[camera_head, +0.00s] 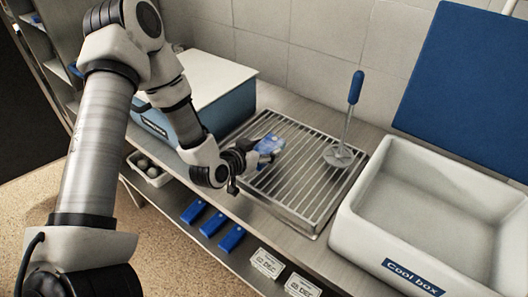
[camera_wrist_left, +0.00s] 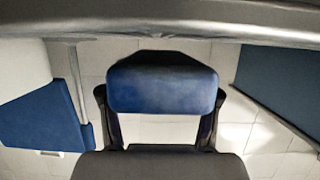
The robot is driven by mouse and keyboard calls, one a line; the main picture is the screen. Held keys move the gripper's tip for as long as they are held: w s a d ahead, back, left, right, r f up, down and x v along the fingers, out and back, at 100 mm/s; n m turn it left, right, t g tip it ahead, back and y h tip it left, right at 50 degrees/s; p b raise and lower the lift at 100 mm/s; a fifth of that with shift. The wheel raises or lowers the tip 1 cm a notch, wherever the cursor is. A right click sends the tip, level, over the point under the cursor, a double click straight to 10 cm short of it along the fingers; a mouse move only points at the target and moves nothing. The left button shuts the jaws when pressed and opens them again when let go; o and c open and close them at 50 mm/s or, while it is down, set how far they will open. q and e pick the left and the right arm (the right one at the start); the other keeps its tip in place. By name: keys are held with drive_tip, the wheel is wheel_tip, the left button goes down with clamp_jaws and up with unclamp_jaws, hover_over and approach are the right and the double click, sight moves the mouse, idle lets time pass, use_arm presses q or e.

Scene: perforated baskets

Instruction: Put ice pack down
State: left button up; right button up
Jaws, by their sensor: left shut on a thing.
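A blue ice pack (camera_head: 269,144) is held by my left gripper (camera_head: 257,151) over the left part of the metal rack. In the left wrist view the blue pack (camera_wrist_left: 162,88) sits between the two dark fingers of the left gripper (camera_wrist_left: 160,105), which are shut on it. In the head view the gripper comes at the pack from its left side. Whether the pack touches the slats cannot be told. My right gripper is not in view.
A slatted metal rack (camera_head: 300,205) lies on the counter. A blue-handled masher-like tool (camera_head: 355,90) stands at its right. An open white cool box (camera_head: 362,240) is on the right, a closed blue box with white lid (camera_head: 215,75) behind left. Blue packs (camera_head: 232,237) lie below.

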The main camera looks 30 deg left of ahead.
use_arm(q)
drive_tip(key=shift+w+a+f, duration=0.1)
drive_tip(key=shift+f, duration=0.45)
drive_tip(key=shift+f, duration=0.1)
drive_tip(key=shift+f, duration=0.1)
drive_tip(key=o, duration=1.3)
